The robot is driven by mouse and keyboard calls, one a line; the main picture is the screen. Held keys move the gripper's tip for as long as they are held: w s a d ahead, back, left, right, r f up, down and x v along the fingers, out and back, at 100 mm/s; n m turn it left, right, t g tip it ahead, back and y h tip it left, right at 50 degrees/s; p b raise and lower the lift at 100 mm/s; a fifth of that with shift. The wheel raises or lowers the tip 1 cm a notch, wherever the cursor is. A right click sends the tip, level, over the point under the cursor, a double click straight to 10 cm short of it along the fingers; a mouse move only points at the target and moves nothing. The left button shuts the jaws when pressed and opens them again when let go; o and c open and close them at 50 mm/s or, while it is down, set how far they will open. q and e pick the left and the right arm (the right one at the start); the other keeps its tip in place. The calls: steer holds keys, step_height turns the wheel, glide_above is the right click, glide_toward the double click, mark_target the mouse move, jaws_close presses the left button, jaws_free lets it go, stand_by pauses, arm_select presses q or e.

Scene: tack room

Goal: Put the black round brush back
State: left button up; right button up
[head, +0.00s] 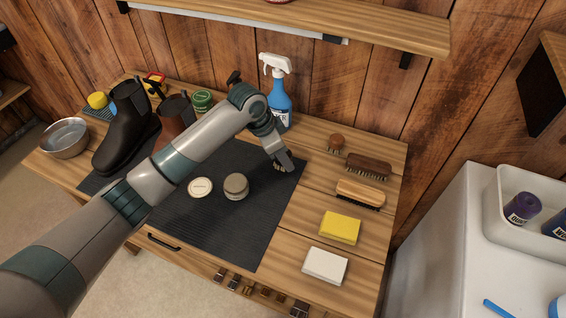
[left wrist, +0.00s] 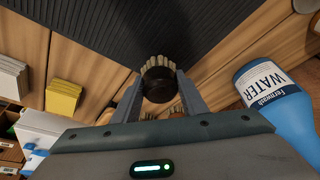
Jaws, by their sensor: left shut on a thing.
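My left gripper (head: 284,165) hangs over the right edge of the dark ribbed mat (head: 225,235), near its far right corner. In the left wrist view the black round brush (left wrist: 159,88), with pale bristles, is between the fingers of the gripper (left wrist: 157,100), which is shut on it. The bristles point away from the wrist, toward the surface. In the head view the brush is mostly hidden by the gripper. A brown round brush (head: 336,143) stands on bare wood to the right. My right gripper is not in view.
A dark brush (head: 369,166), a light wooden brush (head: 360,194), a yellow sponge (head: 340,228) and a white block (head: 325,265) line the table's right side. A blue spray bottle (head: 278,95) stands behind the gripper. A tin (head: 236,187) and lid (head: 200,188) rest on the mat; boots (head: 127,130) stand left.

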arm_select(q)
step_height(320, 180, down, 3)
steer(key=shift+r+p, duration=0.1)
steer(key=shift+p, duration=0.5)
steer(key=shift+f, duration=0.35)
steer(key=shift+f, duration=0.1)
steer(key=o, duration=1.4)
steer(key=shift+c, duration=0.2)
steer(key=b+v, duration=0.2)
steer(key=v, duration=1)
steer(key=shift+b, duration=0.4)
